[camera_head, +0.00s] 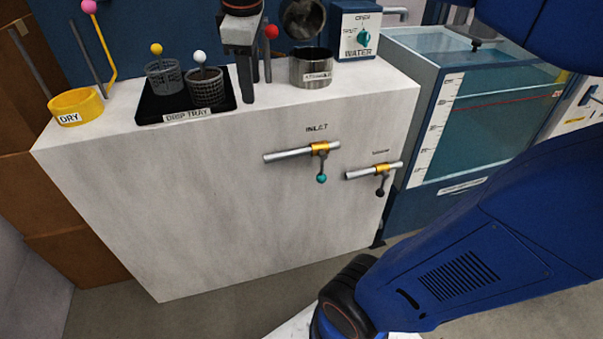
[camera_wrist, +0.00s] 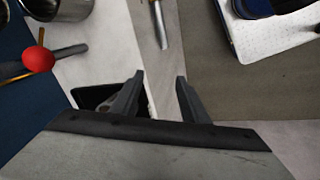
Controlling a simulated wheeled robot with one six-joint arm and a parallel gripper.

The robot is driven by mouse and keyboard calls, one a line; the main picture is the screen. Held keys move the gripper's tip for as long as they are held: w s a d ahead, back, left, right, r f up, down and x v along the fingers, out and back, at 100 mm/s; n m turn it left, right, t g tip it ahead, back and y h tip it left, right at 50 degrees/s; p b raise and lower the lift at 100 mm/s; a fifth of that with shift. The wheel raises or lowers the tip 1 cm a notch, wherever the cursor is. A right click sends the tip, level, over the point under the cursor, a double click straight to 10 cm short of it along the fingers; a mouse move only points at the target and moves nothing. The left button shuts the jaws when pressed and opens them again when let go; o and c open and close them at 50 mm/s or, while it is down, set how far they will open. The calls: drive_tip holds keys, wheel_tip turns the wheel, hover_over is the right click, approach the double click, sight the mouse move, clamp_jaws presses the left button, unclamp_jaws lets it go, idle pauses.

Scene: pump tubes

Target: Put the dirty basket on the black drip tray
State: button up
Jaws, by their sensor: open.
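The black drip tray (camera_head: 222,112) lies on the white counter at left in the head view, labelled DRIP TRAY. A brownish mesh basket (camera_head: 204,90) with a white ball on its handle stands on the tray's right part; its dark tint suggests the dirty one. A grey mesh basket (camera_head: 163,79) with a yellow ball stands beside it on the left. My gripper (camera_head: 257,90) points down just right of the tray, apart from both baskets. In the wrist view my gripper (camera_wrist: 159,82) is open with nothing between its fingers. A piece of black tray (camera_wrist: 92,97) shows behind the left finger.
A yellow DRY ring (camera_head: 77,106) sits left of the tray. A steel cup (camera_head: 311,69) and a red ball (camera_head: 271,31) are right of my gripper. A WATER box (camera_head: 354,31) and a glass tank (camera_head: 490,110) stand further right. The counter's front strip is clear.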

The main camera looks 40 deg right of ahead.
drive_tip(key=s+d+f+m+t+y, duration=0.1)
drive_tip(key=s+d+f+m+t, duration=0.1)
drive_tip(key=s+f+m, duration=0.8)
drive_tip(key=s+f, duration=0.4)
drive_tip(key=f, duration=0.5)
drive_tip(key=shift+s, duration=0.4)
